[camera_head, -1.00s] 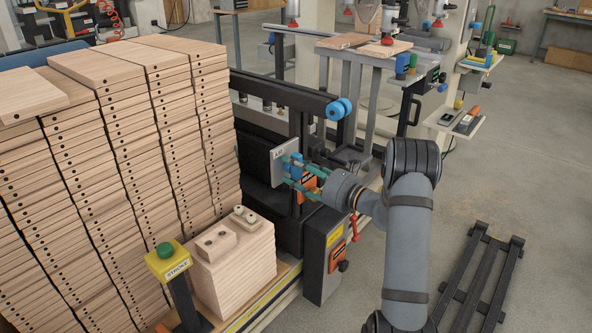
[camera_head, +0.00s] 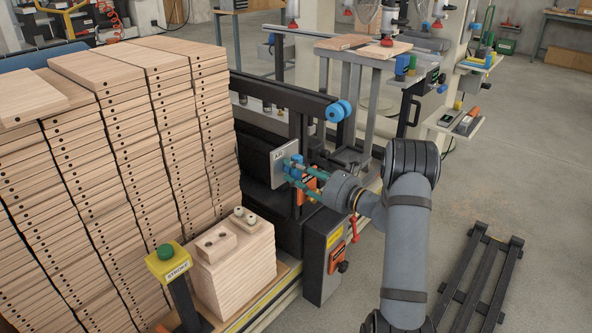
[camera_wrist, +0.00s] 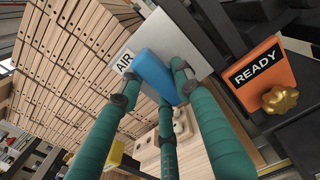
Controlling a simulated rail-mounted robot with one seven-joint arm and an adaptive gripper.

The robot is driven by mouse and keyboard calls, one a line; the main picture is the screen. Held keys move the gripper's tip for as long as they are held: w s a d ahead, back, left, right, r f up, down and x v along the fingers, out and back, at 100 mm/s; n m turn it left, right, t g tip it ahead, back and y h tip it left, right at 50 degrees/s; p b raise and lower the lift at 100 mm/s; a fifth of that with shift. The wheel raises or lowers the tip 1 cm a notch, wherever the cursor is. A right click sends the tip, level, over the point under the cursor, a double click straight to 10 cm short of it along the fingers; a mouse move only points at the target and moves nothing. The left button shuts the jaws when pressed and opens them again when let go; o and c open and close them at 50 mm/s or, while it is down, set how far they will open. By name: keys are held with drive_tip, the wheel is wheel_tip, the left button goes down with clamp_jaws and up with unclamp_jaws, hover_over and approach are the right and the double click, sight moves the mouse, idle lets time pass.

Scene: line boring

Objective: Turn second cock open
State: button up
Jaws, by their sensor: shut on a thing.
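A grey plate (camera_head: 279,165) marked AIR stands upright on the dark machine's end. Blue handle parts (camera_head: 294,166) sit at its right edge. The wrist view shows one blue lever (camera_wrist: 152,72) in front of the plate (camera_wrist: 185,45), slanting beside the AIR label. My gripper (camera_head: 300,173), with teal fingers, reaches in from the right and is shut on this blue lever. In the wrist view the fingertips (camera_wrist: 152,90) lie on both sides of the lever. The lever's pivot and any second handle behind my fingers are hidden there.
An orange READY plate with a brass knob (camera_wrist: 280,99) is close right of my fingers. Tall board stacks (camera_head: 130,150) stand left. A yellow STROKE post with a green button (camera_head: 165,251) stands in front. A control box with a red lever (camera_head: 353,228) is below my wrist.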

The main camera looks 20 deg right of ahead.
drive_tip(key=m+p, duration=0.1)
drive_tip(key=p, duration=0.1)
drive_tip(key=m+p, duration=0.2)
drive_tip(key=shift+r+m, duration=0.3)
drive_tip(key=shift+r, duration=0.05)
drive_tip(key=m+p, duration=0.2)
drive_tip(key=p, duration=0.1)
drive_tip(key=m+p, duration=0.3)
drive_tip(key=shift+w+d, duration=0.15)
drive_tip(key=shift+d, duration=0.05)
drive_tip(key=m+p, duration=0.1)
drive_tip(key=m, duration=0.1)
drive_tip(key=m+p, duration=0.2)
drive_tip(key=shift+d+f+m, duration=0.15)
drive_tip(key=shift+d+m, duration=0.05)
drive_tip(key=shift+m, duration=0.2)
drive_tip(key=shift+w+d+f+m+p, duration=0.1)
drive_tip(key=shift+m+p, duration=0.3)
drive_tip(key=shift+m, duration=0.55)
drive_tip(key=shift+w+d+f+m+p, duration=0.1)
drive_tip(key=shift+m+p, duration=0.3)
drive_tip(key=shift+m, duration=0.55)
drive_tip(key=o, duration=1.1)
drive_tip(key=shift+s, duration=0.1)
